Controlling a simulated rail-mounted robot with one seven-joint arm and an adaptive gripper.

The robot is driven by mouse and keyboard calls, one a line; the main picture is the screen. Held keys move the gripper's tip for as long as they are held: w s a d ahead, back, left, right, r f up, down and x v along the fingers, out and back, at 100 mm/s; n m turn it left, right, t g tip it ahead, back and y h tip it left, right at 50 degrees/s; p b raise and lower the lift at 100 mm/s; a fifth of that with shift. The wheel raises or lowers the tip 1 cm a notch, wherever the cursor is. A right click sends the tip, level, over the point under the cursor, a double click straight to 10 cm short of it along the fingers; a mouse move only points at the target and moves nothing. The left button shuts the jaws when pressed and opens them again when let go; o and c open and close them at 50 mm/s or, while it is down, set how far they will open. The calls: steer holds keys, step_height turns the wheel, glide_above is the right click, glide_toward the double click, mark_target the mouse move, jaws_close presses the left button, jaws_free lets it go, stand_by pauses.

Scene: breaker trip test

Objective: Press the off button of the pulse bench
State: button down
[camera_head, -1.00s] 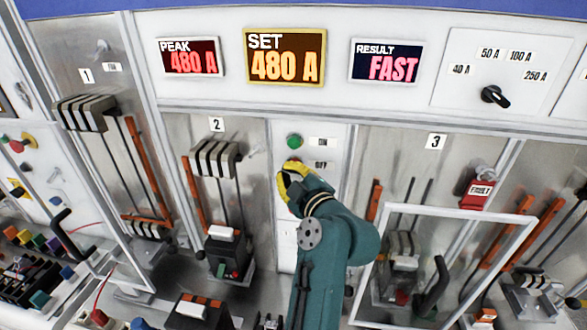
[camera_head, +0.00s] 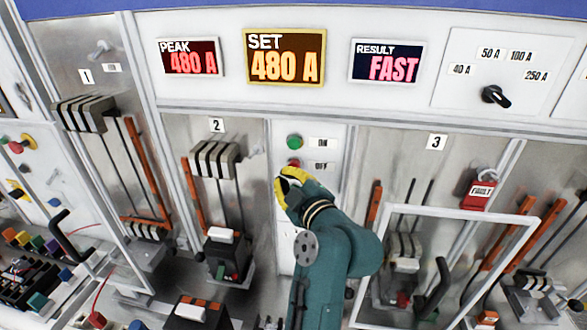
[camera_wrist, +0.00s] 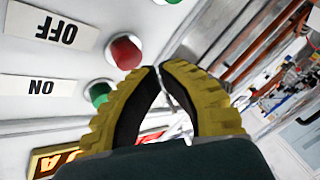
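The red off button (camera_head: 294,163) sits beside the OFF label (camera_head: 321,167) on the white panel between bays 2 and 3. It also shows in the wrist view (camera_wrist: 125,52), just left of my fingertips. The green on button (camera_head: 294,142) is above it in the head view, beside the ON label (camera_head: 322,142); it shows in the wrist view too (camera_wrist: 98,93). My gripper (camera_head: 282,178) has yellow fingers whose tips meet, with nothing held between them (camera_wrist: 158,68). It is just below the red button in the head view. A small gap seems to separate them.
Displays above read PEAK 480 A (camera_head: 189,58), SET 480 A (camera_head: 284,57) and RESULT FAST (camera_head: 387,62). A black selector knob (camera_head: 496,95) is at upper right. Breaker bay 2 (camera_head: 217,160) lies left of my arm; a framed door (camera_head: 447,212) stands in front of bay 3.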

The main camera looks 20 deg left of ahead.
steer(key=s, duration=0.2)
steer(key=s+d+b, duration=0.1)
steer(key=s, duration=0.2)
steer(key=shift+w, duration=0.1)
stand_by(0.7)
steer(key=s+d+r+m+t+h, duration=0.1)
steer(key=s+d+m+t+h, duration=0.2)
steer(key=d, duration=0.4)
steer(key=s+d+m+t+h, duration=0.2)
steer(key=d, duration=0.5)
steer(key=s+d+r+m+t+h, duration=0.6)
steer(key=s+d+r+m+h, duration=0.3)
steer(key=s+d+r+m, duration=0.4)
step_height(320, 180, up, 13)
steer(key=a+m+p, duration=0.1)
steer(key=m+p, duration=0.1)
steer(key=p, duration=1.3)
steer(key=shift+s+a+f, duration=0.15)
steer(key=shift+s, duration=0.05)
